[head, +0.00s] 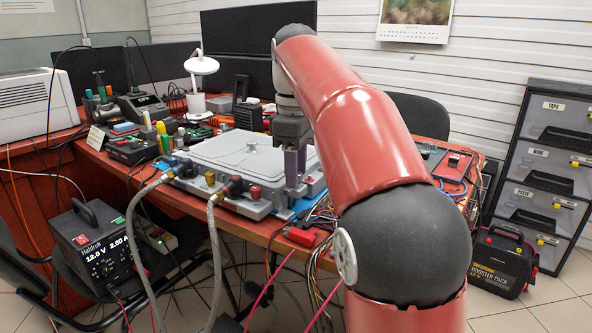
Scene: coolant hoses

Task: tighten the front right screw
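A grey flat-lidded unit (238,160) lies on the red workbench, with hose fittings along its front side. My gripper (295,180) points straight down at the unit's front right corner. Its purplish-grey fingers reach close to the unit's top there; I cannot tell whether they touch it. The front right screw cannot be made out and may be hidden by the gripper. The fingers look close together, but the view is too small to tell if something is between them.
Two grey hoses (213,262) hang from the unit's front. Loose wires and a red clamp (301,237) lie at the bench's front edge. A power supply (97,250) stands front left. Tools and a white lamp (201,66) crowd the bench's left. A drawer cabinet (548,170) stands at right.

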